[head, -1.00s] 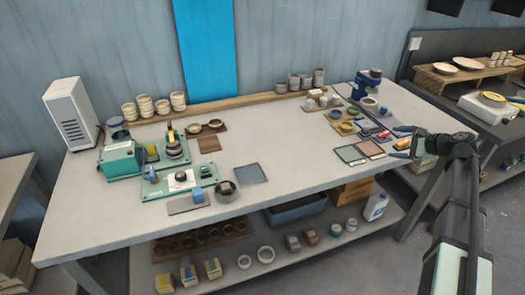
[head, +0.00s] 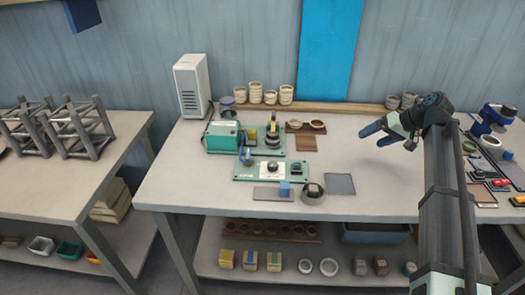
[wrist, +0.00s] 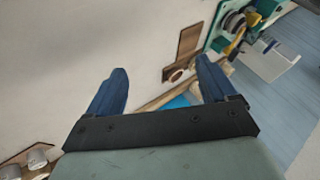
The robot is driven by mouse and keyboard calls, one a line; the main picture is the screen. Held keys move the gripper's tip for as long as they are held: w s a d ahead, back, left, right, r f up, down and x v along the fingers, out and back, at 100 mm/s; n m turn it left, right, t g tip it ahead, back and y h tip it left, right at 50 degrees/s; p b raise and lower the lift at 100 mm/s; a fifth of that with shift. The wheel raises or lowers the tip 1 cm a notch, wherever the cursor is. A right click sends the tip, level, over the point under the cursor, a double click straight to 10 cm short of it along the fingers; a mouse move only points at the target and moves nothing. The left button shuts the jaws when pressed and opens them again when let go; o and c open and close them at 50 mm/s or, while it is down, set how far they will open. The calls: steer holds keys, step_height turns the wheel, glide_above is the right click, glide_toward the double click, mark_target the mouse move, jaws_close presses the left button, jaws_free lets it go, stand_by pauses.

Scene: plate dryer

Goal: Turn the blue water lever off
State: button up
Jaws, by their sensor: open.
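A small upright blue lever (head: 247,156) stands at the left end of a low green plate-shaped unit (head: 270,171) on the bench. Behind it is a green box-shaped machine (head: 222,137) with a yellow lever (head: 272,130). My gripper (head: 375,136) is open and empty, with blue fingers, above the bare bench to the right of these units and apart from them. In the wrist view, my gripper (wrist: 162,68) has nothing between its fingers. Part of the green equipment (wrist: 268,10) shows at the upper right there; I cannot clearly make out the blue lever.
A dark bowl (head: 312,194), a small blue block (head: 285,188) and a flat grey tile (head: 340,184) lie near the low unit. A white tower-shaped box (head: 192,86) and stacked cups (head: 255,92) stand behind. The bench between my gripper and the units is mostly clear.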

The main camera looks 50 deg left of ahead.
steer(key=s+a+r+n+g+h, duration=0.1)
steer(key=s+a+r+n+h, duration=0.15)
steer(key=s+a+n, duration=0.9)
steer(key=n+h, duration=0.2)
steer(key=n, duration=0.4)
glide_toward(248, 154)
steer(key=shift+m+g, duration=0.25)
steer(key=shift+g, duration=0.05)
steer(key=x, duration=0.8)
steer(key=shift+w+a+f, duration=0.1)
steer(key=shift+w+f, duration=0.15)
steer(key=shift+f, duration=0.05)
steer(key=c, duration=1.1)
steer(key=shift+o, duration=0.2)
